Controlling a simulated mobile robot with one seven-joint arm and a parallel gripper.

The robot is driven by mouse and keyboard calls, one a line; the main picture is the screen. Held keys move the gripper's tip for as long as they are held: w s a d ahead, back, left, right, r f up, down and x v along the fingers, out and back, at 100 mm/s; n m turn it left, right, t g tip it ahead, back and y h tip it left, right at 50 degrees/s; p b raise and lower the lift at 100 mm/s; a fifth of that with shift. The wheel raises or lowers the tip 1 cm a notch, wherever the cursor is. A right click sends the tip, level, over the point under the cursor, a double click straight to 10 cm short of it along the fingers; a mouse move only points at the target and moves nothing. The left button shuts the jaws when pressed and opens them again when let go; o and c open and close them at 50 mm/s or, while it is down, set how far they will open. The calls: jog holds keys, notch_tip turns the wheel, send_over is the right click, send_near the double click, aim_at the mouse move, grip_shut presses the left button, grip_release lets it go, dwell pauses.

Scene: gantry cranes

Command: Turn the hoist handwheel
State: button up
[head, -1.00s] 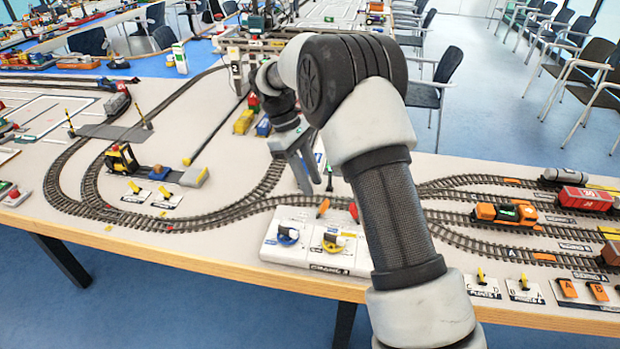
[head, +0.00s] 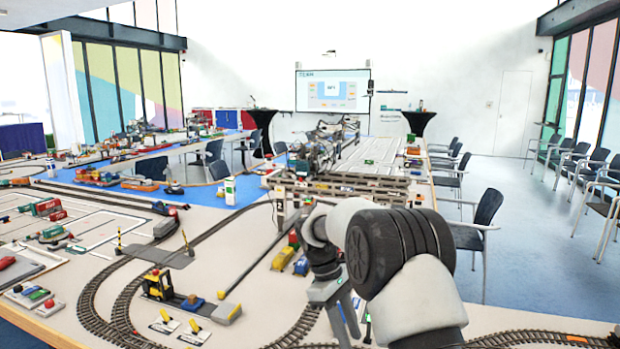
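My gripper (head: 356,324) is low in the middle of the head view, pointing down over the table near the curved track. Its two fingers are apart, and nothing shows between them. No handwheel can be made out in the present view. A model gantry crane (head: 340,186) stands on the table behind my arm. Its near parts are small and partly hidden by my arm.
Small coloured wagons (head: 282,258) are close to my arm's left side. Chairs (head: 482,222) line the table's right side, with open blue floor (head: 540,262) beyond.

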dwell(0.4)
jog(key=s+d+m+t+y+b, duration=0.15)
jog(key=s+d+b, duration=0.25)
jog(key=d, duration=0.5)
jog(key=s+d+m+t+y+b, duration=0.1)
jog(key=s+d+m+y+b, duration=0.25)
jog(key=d, duration=0.65)
jog(key=shift+h, duration=0.7)
jog(key=f+b, duration=0.1)
jog(key=f, duration=0.4)
jog(key=f+b, duration=0.1)
jog(key=f, duration=0.4)
jog(key=s+f+b, duration=0.1)
jog(key=f, duration=0.5)
jog(key=shift+a+b, duration=0.1)
jog(key=shift+b, duration=0.3)
grip_shut()
